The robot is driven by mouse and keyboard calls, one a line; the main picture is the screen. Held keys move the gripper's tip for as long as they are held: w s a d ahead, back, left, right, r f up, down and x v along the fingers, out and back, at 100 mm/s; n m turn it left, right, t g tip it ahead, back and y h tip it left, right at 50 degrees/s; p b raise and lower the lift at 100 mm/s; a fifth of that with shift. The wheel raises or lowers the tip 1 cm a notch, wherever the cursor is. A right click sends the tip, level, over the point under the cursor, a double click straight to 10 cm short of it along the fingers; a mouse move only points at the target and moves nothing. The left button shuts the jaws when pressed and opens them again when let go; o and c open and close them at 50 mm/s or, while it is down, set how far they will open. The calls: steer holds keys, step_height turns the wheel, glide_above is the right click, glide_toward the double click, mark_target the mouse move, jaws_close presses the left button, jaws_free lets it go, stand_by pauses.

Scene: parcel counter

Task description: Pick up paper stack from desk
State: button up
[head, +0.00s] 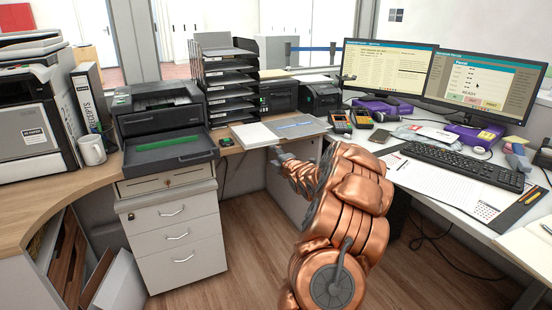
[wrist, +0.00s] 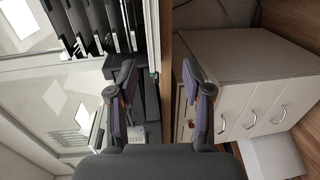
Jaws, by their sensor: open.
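The white paper stack (head: 254,135) lies flat on the wooden desk (head: 231,150), near its front edge, in the head view. My gripper (head: 279,154) is just to the right of the stack and in front of the desk edge; I cannot tell the exact gap. In the wrist view, my gripper (wrist: 160,92) has its two fingers spread wide, with nothing held between them. That view is turned sideways, and the desk edge runs between the fingers. I cannot make out the stack clearly there.
A grey flat pad (head: 300,127) lies right of the stack. A black printer (head: 165,110) stands left, above a white drawer cabinet (head: 172,225). A black letter tray tower (head: 228,80) stands behind. Two handheld devices (head: 350,120) sit to the right. The floor in front is clear.

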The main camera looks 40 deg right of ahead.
mark_target(263, 143)
steer(key=p+x, duration=0.1)
steer(key=x, duration=0.1)
steer(key=p+x, duration=0.4)
steer(key=shift+w+d+r, duration=0.2)
steer(key=shift+w+r, duration=0.15)
steer(key=shift+w, duration=0.05)
steer(key=shift+r+p+x, duration=0.15)
steer(key=shift+p+x, duration=0.5)
steer(key=shift+x, duration=0.6)
steer(key=shift+r+p+x, duration=0.15)
steer(key=shift+p+x, duration=0.45)
steer(key=shift+x, duration=0.65)
steer(key=shift+w, duration=0.1)
jaws_close()
steer(key=shift+r, duration=0.1)
steer(key=shift+r, duration=0.15)
steer(key=shift+r+p, duration=0.4)
steer(key=shift+r, duration=0.7)
